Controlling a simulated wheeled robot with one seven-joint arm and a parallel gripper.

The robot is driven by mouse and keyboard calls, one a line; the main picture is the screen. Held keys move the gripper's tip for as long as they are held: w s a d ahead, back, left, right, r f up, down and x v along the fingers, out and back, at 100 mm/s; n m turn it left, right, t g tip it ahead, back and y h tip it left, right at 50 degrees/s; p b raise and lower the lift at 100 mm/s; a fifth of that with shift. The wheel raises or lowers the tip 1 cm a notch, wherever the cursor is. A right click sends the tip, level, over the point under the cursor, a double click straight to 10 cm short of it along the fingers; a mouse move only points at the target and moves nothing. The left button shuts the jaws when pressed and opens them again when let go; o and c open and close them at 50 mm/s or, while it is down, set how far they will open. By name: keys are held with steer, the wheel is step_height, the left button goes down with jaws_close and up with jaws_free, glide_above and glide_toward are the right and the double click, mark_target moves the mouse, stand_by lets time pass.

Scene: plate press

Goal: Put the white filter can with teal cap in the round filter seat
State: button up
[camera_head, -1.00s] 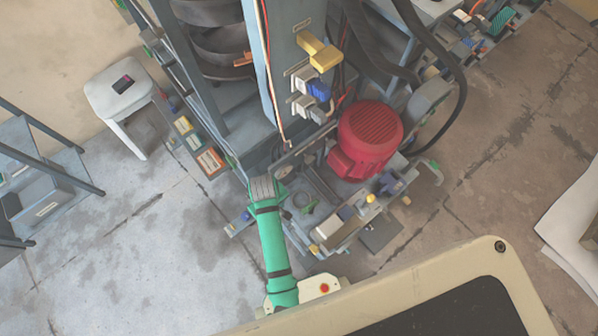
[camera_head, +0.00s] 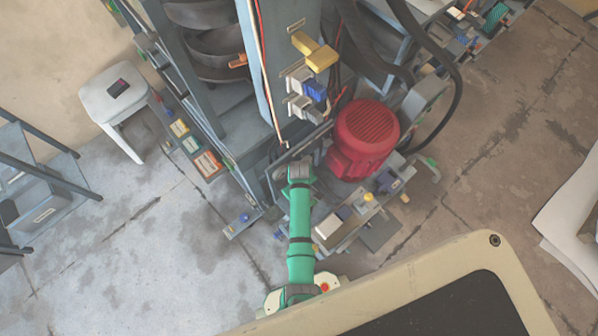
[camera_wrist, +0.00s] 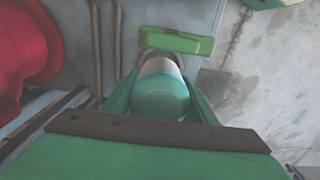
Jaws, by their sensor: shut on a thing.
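The white filter can with its teal cap (camera_wrist: 160,97) is in my gripper (camera_wrist: 160,82), in the wrist view. The two green fingers press on its sides. The cap faces the camera and a white band of the body shows beyond it. Past the can is a dark round rim (camera_wrist: 149,53), mostly hidden, beside a green bar (camera_wrist: 185,43). It may be the round filter seat; I cannot tell whether the can touches it. In the head view my arm covers the can and the seat.
A red motor (camera_head: 366,137) stands close to the right of my arm in the head view; its red housing (camera_wrist: 22,50) is at the left in the wrist view. Pipes (camera_wrist: 105,45) run beside the can. Blue and grey valves (camera_head: 310,92) are on the column. Open floor (camera_head: 140,255) lies left.

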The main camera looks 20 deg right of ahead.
steer(key=shift+s+d+f, duration=0.1)
steer(key=shift+s+f, duration=0.1)
steer(key=shift+f, duration=1.2)
steer(key=shift+f, duration=0.6)
steer(key=o, duration=1.4)
steer(key=shift+c, duration=0.2)
steer(key=shift+r, duration=0.1)
